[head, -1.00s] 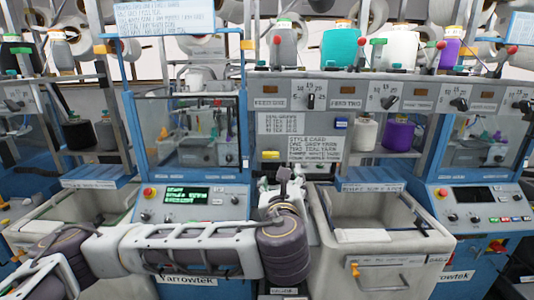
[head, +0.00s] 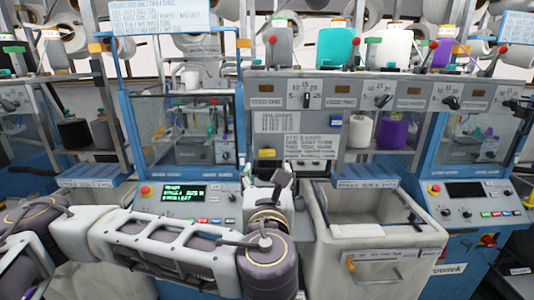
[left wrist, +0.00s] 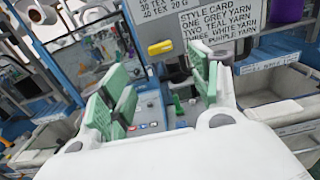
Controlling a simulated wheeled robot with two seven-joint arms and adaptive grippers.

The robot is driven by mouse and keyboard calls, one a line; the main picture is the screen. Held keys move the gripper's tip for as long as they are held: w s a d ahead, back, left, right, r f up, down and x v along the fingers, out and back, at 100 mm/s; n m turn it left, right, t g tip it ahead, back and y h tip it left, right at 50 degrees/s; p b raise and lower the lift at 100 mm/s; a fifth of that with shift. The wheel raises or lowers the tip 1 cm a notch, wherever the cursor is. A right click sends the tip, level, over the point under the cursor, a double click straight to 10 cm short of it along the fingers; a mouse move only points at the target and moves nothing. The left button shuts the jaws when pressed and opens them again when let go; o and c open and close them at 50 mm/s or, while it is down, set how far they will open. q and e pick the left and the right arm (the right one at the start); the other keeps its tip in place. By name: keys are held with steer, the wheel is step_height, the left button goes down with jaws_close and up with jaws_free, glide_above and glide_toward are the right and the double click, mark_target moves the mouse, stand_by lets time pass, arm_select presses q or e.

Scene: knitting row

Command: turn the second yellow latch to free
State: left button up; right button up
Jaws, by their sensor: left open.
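A yellow latch (head: 267,153) sits on the grey front panel between the two machines, left of the style card. It lies level and shows larger in the left wrist view (left wrist: 161,47), above the gap between my fingers. An orange-yellow handle (head: 350,266) hangs on the front of the right bin. I cannot tell from the frames which one counts as second. My left gripper (left wrist: 157,95) is open and empty, its green-padded fingers spread below the latch and apart from it. My right gripper is not in view.
The style card (head: 315,147) is beside the latch. Dials (head: 308,98) and red-knobbed levers (head: 353,40) line the panel above. A grey open bin (head: 375,257) stands right of my left wrist. A control panel with a lit display (head: 185,193) is to the left.

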mark_target(267, 154)
arm_select(q)
steer(key=w+p, duration=0.3)
steer(key=w, duration=0.8)
steer(key=shift+w, duration=0.15)
steer(key=shift+w+p, duration=0.4)
steer(key=shift+w, duration=0.8)
steer(key=c, duration=1)
